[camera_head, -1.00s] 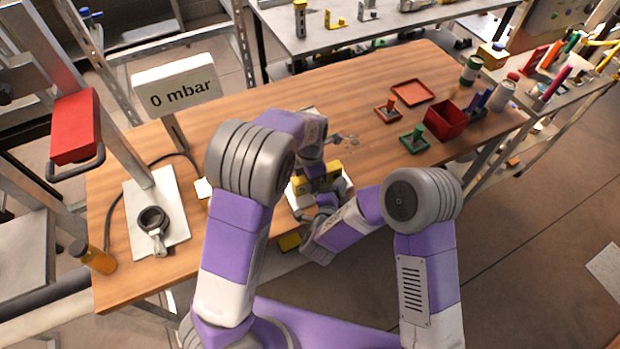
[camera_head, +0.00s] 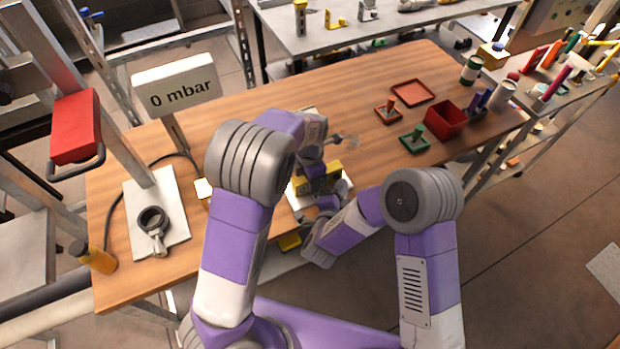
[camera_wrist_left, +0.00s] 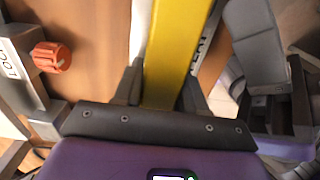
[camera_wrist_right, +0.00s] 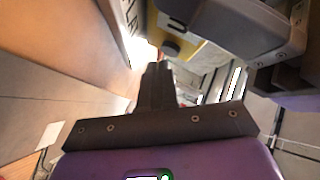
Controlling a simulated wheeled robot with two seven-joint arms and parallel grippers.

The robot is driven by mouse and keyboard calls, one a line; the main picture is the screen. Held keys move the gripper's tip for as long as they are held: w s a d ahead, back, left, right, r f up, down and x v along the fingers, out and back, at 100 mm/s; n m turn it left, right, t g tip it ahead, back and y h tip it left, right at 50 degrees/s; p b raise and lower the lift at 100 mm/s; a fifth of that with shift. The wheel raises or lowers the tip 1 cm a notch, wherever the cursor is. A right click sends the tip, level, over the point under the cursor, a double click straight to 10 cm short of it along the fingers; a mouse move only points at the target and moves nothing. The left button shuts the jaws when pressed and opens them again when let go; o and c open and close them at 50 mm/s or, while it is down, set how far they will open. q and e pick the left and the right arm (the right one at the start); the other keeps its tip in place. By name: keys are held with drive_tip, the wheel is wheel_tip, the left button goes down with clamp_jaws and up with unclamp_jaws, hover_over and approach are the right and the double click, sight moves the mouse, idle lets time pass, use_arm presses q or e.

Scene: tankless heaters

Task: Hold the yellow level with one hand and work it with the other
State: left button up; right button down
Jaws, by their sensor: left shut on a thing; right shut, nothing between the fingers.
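The yellow level (camera_head: 322,172) is in front of me at the table's near edge, above a pale plate (camera_head: 300,200), partly hidden by my arms. In the left wrist view the level (camera_wrist_left: 178,45) runs as a yellow bar between the fingers of my left gripper (camera_wrist_left: 165,88), which is shut on it. In the right wrist view a yellow part with a dark round knob (camera_wrist_right: 172,48) shows just beyond my right gripper (camera_wrist_right: 158,75). That gripper is shut and empty, with its fingertips close to this part. I cannot tell whether they touch it.
An orange-red knob (camera_wrist_left: 50,57) on a grey fitting is left of the level. A "0 mbar" display (camera_head: 176,87) and an orange bottle (camera_head: 93,257) are at the left. A red bin (camera_head: 446,120) and small trays are at the right. The table's back middle is clear.

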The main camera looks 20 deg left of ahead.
drive_tip(key=shift+s+d, duration=0.1)
drive_tip(key=s+d, duration=0.4)
drive_tip(key=shift+s, duration=0.2)
idle(0.5)
use_arm(q)
drive_tip(key=o, duration=1.2)
drive_tip(key=shift+r, duration=0.1)
